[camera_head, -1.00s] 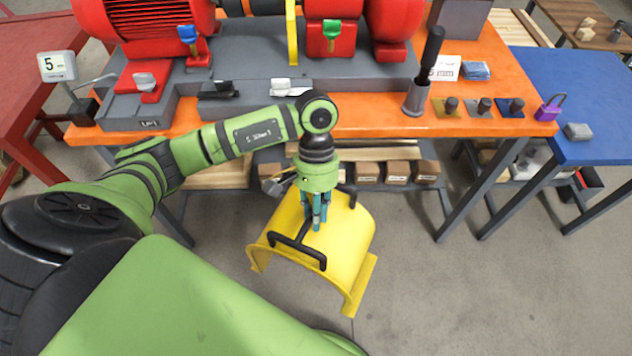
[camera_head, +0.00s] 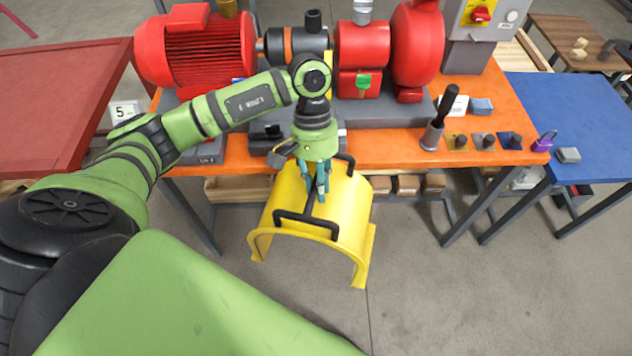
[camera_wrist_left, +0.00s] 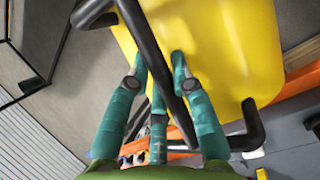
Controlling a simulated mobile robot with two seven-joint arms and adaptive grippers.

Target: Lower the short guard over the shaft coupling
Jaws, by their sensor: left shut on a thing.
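The short guard (camera_head: 348,215) is a yellow arched cover with black handle bars on top. It hangs in the air in front of the bench, arch upward, its open end facing me. My left gripper (camera_head: 314,192) is above it, its teal fingers shut around the middle black bar (camera_wrist_left: 145,45). In the left wrist view, the fingers (camera_wrist_left: 160,80) straddle this bar, with the yellow shell (camera_wrist_left: 225,45) behind. The shaft line lies between the red motor (camera_head: 195,50) and the red pump (camera_head: 362,60); a dark cylinder with orange bands (camera_head: 290,42) sits there, partly hidden by my arm. My right gripper is out of view.
The orange bench (camera_head: 400,150) has its front edge just behind the guard. A black-handled tool in a grey cup (camera_head: 433,132), several coloured blocks and a purple padlock (camera_head: 544,141) stand at its right. A blue table (camera_head: 590,110) adjoins. The floor right of the guard is clear.

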